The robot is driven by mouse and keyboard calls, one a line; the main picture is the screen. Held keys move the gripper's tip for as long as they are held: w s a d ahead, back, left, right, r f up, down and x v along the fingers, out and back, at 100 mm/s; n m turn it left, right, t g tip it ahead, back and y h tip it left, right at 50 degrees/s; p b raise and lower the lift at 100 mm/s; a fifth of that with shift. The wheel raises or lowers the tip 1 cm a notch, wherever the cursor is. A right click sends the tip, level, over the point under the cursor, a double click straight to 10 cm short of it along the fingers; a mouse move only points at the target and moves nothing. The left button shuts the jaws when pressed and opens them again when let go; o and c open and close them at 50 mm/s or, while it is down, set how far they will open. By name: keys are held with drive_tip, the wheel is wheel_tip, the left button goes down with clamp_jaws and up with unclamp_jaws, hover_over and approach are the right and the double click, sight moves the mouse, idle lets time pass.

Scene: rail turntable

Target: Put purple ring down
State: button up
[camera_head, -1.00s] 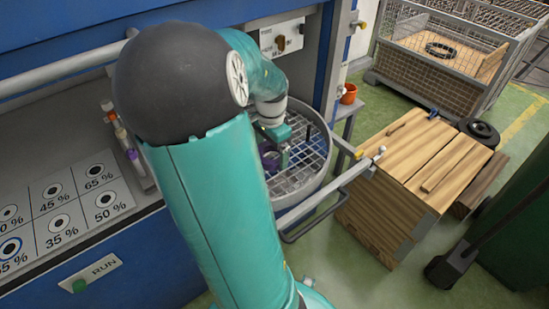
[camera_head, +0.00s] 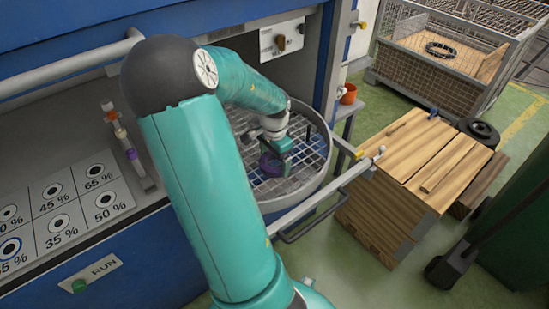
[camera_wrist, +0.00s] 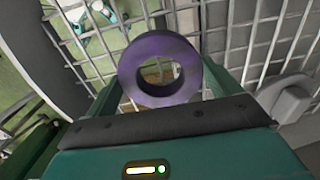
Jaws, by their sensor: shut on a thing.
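The purple ring (camera_wrist: 160,50) is held in my gripper (camera_wrist: 158,85), between the two fingers, in the wrist view. Its hole faces the wrist camera and bars of the grid show behind it. In the head view my gripper (camera_head: 275,155) is over the round turntable basket (camera_head: 318,185), with the purple ring (camera_head: 271,165) low over the wire grid. I cannot tell whether the ring touches the grid. My arm hides part of the basket's left side.
A rail holds coloured rings (camera_head: 120,133). A grey bar (camera_head: 330,190) crosses before the basket. A wooden crate (camera_head: 420,170) stands right.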

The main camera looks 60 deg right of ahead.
drive_tip(key=shift+f, duration=0.1)
drive_tip(key=o, duration=1.1)
wheel_tip(320, 180, up, 12)
drive_tip(key=shift+r, duration=0.15)
